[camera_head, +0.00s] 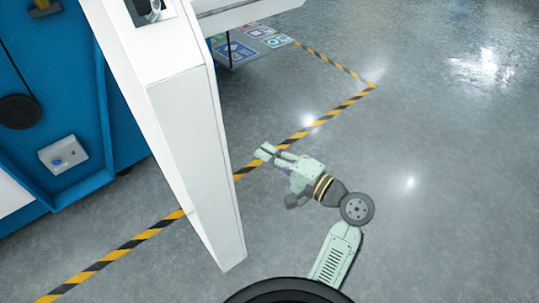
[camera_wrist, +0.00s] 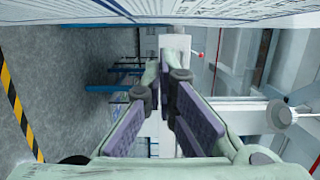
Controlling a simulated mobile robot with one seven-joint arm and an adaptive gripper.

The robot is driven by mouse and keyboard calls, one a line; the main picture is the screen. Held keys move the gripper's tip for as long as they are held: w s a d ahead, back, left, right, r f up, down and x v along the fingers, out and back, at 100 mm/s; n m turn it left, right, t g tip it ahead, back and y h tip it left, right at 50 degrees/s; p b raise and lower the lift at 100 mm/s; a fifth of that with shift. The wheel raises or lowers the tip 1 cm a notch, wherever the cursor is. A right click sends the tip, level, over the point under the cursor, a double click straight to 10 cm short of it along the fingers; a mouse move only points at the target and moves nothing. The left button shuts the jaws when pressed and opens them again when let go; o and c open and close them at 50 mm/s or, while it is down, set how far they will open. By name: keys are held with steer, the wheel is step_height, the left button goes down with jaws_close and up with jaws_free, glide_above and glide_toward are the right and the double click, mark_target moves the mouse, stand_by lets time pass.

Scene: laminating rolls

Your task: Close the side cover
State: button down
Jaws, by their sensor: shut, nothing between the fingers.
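The side cover (camera_head: 190,150) is a tall white panel in the head view. It stands out from the blue machine and is open, its lower end reaching over the floor. My gripper (camera_head: 265,152) is to the right of the cover's outer side, its fingertips pointing left towards it. A small gap shows between them in the picture, but I cannot tell the true distance. In the wrist view my gripper (camera_wrist: 165,78) has its dark-padded fingers together at the tips, with nothing held.
The blue machine body (camera_head: 95,130) with a black wheel (camera_head: 19,111) and a small switch box (camera_head: 63,155) is at the left. Yellow-black floor tape (camera_head: 130,245) runs beneath the cover. Grey floor (camera_head: 430,200) is clear at the right. A red-tipped knob (camera_wrist: 201,54) shows in the wrist view.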

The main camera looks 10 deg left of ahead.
steer(key=a+p, duration=0.1)
steer(key=a, duration=0.7)
steer(key=shift+s+p, duration=0.2)
steer(key=shift+p, duration=0.1)
